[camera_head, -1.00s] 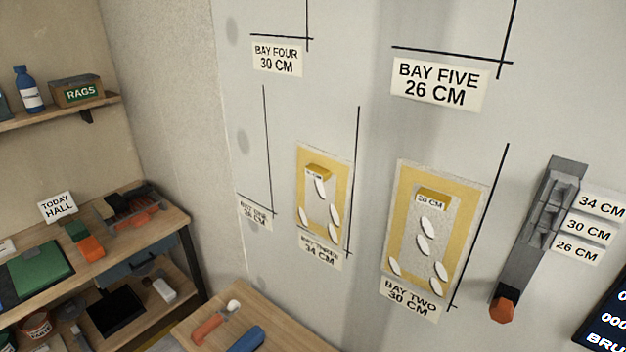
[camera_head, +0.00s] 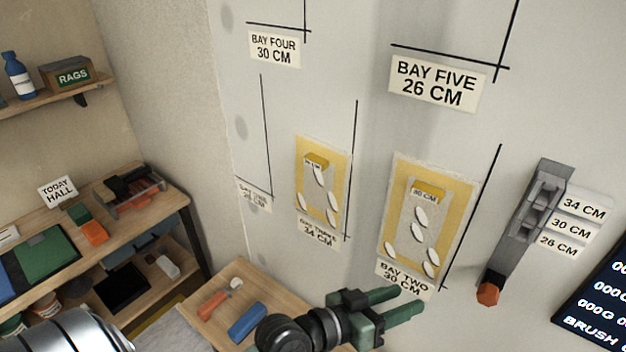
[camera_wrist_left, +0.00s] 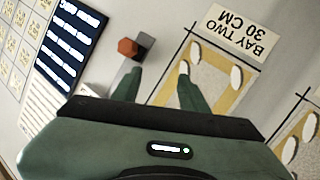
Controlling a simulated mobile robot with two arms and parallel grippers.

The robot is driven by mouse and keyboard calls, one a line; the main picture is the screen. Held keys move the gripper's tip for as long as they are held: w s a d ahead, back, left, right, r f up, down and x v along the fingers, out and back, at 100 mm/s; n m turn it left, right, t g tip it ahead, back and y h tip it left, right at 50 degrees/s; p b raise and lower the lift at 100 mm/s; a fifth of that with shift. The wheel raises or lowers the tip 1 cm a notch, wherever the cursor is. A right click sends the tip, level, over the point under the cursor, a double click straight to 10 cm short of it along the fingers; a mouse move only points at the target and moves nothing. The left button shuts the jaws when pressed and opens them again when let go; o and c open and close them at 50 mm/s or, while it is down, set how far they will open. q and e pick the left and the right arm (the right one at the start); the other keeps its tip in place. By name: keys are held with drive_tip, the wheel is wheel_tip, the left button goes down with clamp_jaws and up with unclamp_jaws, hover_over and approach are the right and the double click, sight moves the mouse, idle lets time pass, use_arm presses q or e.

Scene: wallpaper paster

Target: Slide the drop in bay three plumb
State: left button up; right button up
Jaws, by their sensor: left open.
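The drop in bay three (camera_head: 341,185) is a yellow-bordered panel on the wall with a tab at its top and several white ovals on it. A black line (camera_head: 354,130) runs down beside its right edge; I cannot tell whether the two are parallel. Its label (camera_head: 318,233) is below. In the left wrist view a yellow-bordered panel (camera_wrist_left: 288,152) at the lower right is partly cut off. My left gripper (camera_head: 408,300) is open and empty, below the bay two label and apart from the bay three drop. It also shows in the left wrist view (camera_wrist_left: 158,88). My right gripper is out of view.
The bay two drop (camera_head: 466,195) hangs to the right. A wooden table (camera_head: 215,281) with a blue block (camera_head: 247,323) stands below.

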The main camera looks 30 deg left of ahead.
sight(308, 162)
use_arm(q)
drive_tip(key=w+a+r+n+t+y, duration=0.35)
drive_tip(key=a+r+n+t, duration=0.2)
drive_tip(key=r, duration=0.35)
drive_tip(key=w+a+r+n+t+y, duration=0.35)
drive_tip(key=a+r+n+t, duration=0.2)
drive_tip(key=r, duration=0.35)
drive_tip(key=w+a+f+n+g+y+p, duration=0.1)
drive_tip(key=w+a+f+n+g+y, duration=0.1)
drive_tip(key=w+a+n+g+y, duration=0.1)
drive_tip(key=w+a+f+n+g+y, duration=0.2)
drive_tip(key=a+f+n+g+y, duration=0.1)
drive_tip(key=a+n+y, duration=0.3)
drive_tip(key=w+a+f+n+g+y+p, duration=0.1)
drive_tip(key=w+a+f+n+g+y, duration=0.2)
drive_tip(key=a+n, duration=0.4)
drive_tip(key=shift+w+a+n+g+y+p, duration=0.2)
drive_tip(key=shift+a+g+y, duration=0.2)
drive_tip(key=shift+a, duration=0.45)
drive_tip(key=shift+w+a+n+g+y+p, duration=0.2)
drive_tip(key=shift+a+g+y, duration=0.2)
drive_tip(key=shift+a, duration=0.4)
drive_tip(key=shift+r, duration=0.1)
clamp_jaws()
